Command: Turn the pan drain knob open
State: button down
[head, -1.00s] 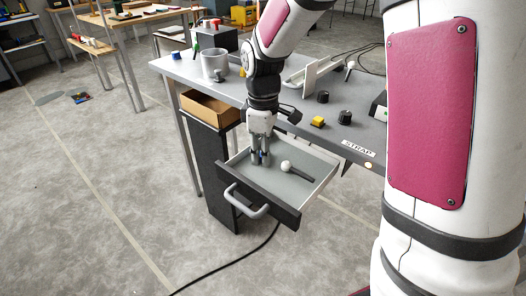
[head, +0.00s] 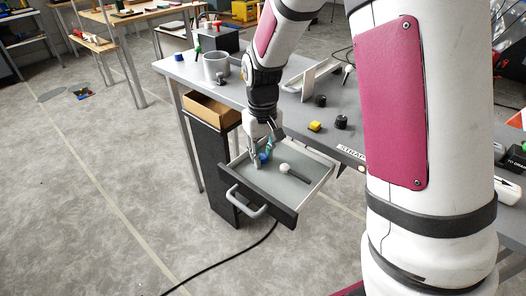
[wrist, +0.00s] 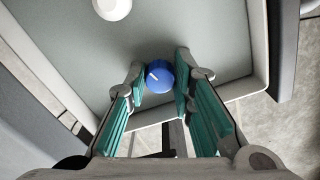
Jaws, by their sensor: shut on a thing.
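The pan (head: 310,174) is a shallow grey, drawer-like tray pulled out from under the bench, with a dark front panel and a pale handle. The drain knob (wrist: 159,83) is a round blue knob with a white pointer line, on the pan floor near one wall. The line points to the upper left in the wrist view. My gripper (wrist: 161,73) reaches down into the pan, its two teal-padded fingers closed on the knob's sides. In the head view, the blue knob (head: 264,157) is partly hidden by my gripper (head: 260,158).
A cardboard box (head: 211,110) sits on a dark stand at left. On the bench (head: 190,72) are a grey mug (head: 215,66), a yellow block (head: 314,127) and black knobs. A cable lies on the floor.

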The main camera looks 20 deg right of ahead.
aim_at(262, 156)
jog(key=shift+m+p, duration=0.85)
jog(key=shift+m, duration=1.35)
jog(key=c, duration=1.4)
grip_release()
jog(key=shift+o, duration=0.2)
notch_tip(262, 156, up, 12)
